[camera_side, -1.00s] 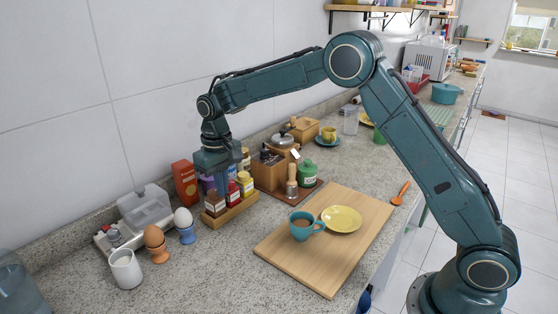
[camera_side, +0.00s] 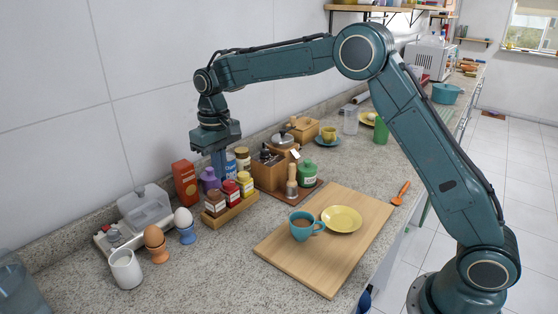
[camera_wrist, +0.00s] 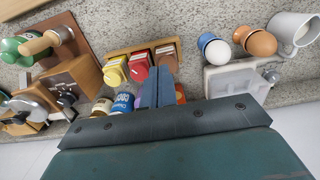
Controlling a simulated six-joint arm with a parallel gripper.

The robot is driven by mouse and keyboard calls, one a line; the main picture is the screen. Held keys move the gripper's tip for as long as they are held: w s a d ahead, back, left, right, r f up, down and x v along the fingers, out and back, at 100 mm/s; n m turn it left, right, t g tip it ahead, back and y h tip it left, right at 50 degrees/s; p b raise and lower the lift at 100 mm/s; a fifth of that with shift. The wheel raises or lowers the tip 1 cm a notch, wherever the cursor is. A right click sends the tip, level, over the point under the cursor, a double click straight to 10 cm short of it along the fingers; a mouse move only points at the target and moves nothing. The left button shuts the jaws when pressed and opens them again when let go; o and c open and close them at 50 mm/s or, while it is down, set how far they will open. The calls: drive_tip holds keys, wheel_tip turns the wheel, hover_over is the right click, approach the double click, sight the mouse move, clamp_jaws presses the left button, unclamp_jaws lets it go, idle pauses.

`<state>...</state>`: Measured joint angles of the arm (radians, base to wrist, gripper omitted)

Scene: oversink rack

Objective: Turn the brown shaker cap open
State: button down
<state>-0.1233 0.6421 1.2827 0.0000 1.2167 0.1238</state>
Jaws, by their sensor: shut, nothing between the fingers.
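The brown shaker (camera_side: 215,204) stands at the front-left end of a wooden rack (camera_side: 238,209), beside a red-capped shaker (camera_side: 231,192) and a yellow-capped shaker (camera_side: 246,185). In the wrist view the brown shaker (camera_wrist: 166,56) is at the right end of the row, partly behind my fingertips. My gripper (camera_side: 219,176) is shut and empty, pointing down above and behind the row. Its blue-grey fingers (camera_wrist: 158,74) are together in the wrist view. I cannot tell whether the brown cap is turned.
A purple jar (camera_side: 209,180), a blue-labelled jar (camera_side: 230,164) and an orange-red box (camera_side: 185,183) stand close behind the rack. A wooden coffee stand (camera_side: 268,174) is to the right. Egg cups and a white mug (camera_side: 126,269) are to the left. A cutting board (camera_side: 330,262) lies in front.

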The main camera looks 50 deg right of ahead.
sight(220, 199)
drive_tip(key=shift+s+a+r, duration=0.25)
drive_tip(key=shift+a+r, duration=0.2)
drive_tip(key=shift+a, duration=0.3)
drive_tip(key=shift+f, duration=0.1)
wheel_tip(220, 199, down, 7)
idle(0.4)
drive_tip(key=shift+w+d, duration=0.15)
drive_tip(key=shift+w, duration=0.45)
idle(1.6)
drive_tip(key=shift+d, duration=0.4)
idle(0.6)
drive_tip(key=shift+s+d, duration=0.1)
drive_tip(key=shift+s, duration=0.3)
idle(0.3)
drive_tip(key=shift+r, duration=0.25)
